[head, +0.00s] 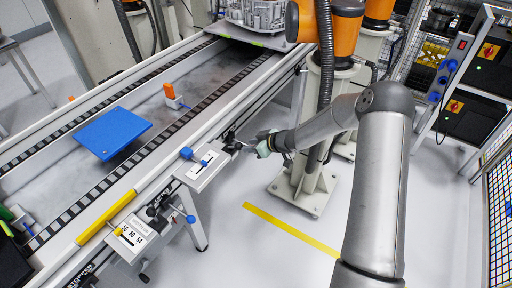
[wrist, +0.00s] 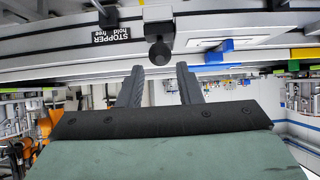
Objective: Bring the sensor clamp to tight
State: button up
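My gripper (wrist: 160,68) is open and empty, its two dark fingers apart. A round black knob (wrist: 159,53) on a short mount sits just beyond the fingertips, between them in the picture. I cannot tell whether they touch it. It may be the sensor clamp, but no label for that name is readable. In the head view my gripper (head: 247,146) is at the conveyor's near side rail, beside small black fittings (head: 231,140). How tight the knob is does not show.
A black label reading STOPPER, hold, free (wrist: 110,35) is left of the knob. A blue-handled lever (head: 187,153) and a yellow-handled plate (head: 129,235) sit along the rail. A blue plate (head: 112,132) and an orange block (head: 170,91) are on the conveyor.

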aim_at(241, 146)
jog(key=b+x, duration=0.2)
jog(key=x, duration=0.2)
jog(key=shift+w+a+f, duration=0.1)
jog(key=shift+a, duration=0.1)
jog(key=shift+a, duration=0.1)
